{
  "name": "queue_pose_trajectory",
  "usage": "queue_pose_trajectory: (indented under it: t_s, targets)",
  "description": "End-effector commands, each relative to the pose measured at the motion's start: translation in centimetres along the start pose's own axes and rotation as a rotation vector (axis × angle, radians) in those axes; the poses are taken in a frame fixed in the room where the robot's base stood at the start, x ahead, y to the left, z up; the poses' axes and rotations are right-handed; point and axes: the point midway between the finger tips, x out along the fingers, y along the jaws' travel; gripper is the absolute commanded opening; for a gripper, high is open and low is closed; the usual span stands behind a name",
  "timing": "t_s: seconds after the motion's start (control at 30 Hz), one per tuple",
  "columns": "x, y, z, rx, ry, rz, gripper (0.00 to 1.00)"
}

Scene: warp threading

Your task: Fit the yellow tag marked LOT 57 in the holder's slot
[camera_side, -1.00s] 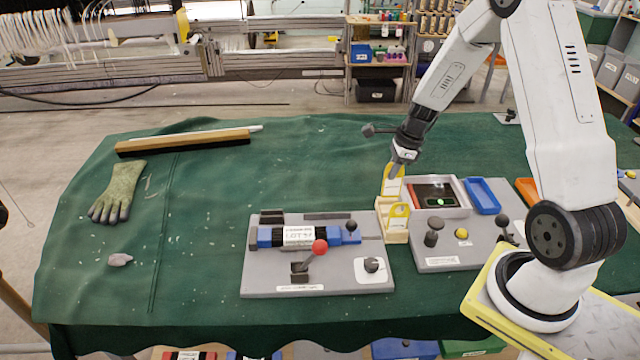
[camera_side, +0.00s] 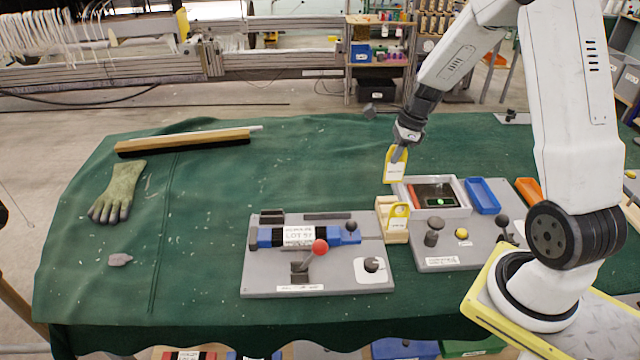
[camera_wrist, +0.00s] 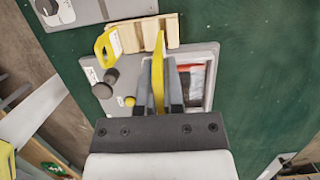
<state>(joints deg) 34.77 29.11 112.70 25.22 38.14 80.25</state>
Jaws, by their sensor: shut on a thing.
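My gripper (camera_side: 402,150) is shut on a yellow tag (camera_side: 394,170) with a white label. The tag hangs upright in the air, just above and behind the wooden rack (camera_side: 383,207). Its lettering is too small to read. In the wrist view the tag (camera_wrist: 158,72) shows edge-on between the fingers of my gripper (camera_wrist: 160,92). A second yellow tag (camera_side: 398,213) stands in the rack. A blue and black holder (camera_side: 265,238) lies on a grey plate to the left; its white label (camera_side: 299,235) reads LOT 57. I cannot make out its slot.
The grey plate (camera_side: 330,284) carries a red-knobbed lever (camera_side: 319,247) and a black knob. A second plate with a grey tray (camera_side: 462,205), a blue bin (camera_side: 483,196) and knobs stands right of the rack. A brush and glove lie left; the green cloth between is mostly clear.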

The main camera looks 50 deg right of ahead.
Motion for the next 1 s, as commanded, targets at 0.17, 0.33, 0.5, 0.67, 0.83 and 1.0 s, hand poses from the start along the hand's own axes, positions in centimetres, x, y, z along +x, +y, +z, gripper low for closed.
queue_pose_trajectory:
  t_s: [0.17,0.33,0.5,0.67,0.83,1.0]
  targets:
    - [0.1,-0.1,0.2,-0.001,0.000,0.000,0.00]
    - [0.4,-0.5,1.6,-0.004,0.002,0.001,0.00]
    - [1.2,-1.2,4.8,-0.008,0.005,0.003,0.00]
    - [2.3,-1.6,9.4,-0.011,0.009,0.005,0.00]
    - [3.7,-1.4,15.0,-0.013,0.011,0.005,0.00]
    - [5.1,-0.4,20.7,-0.011,0.010,0.004,0.00]
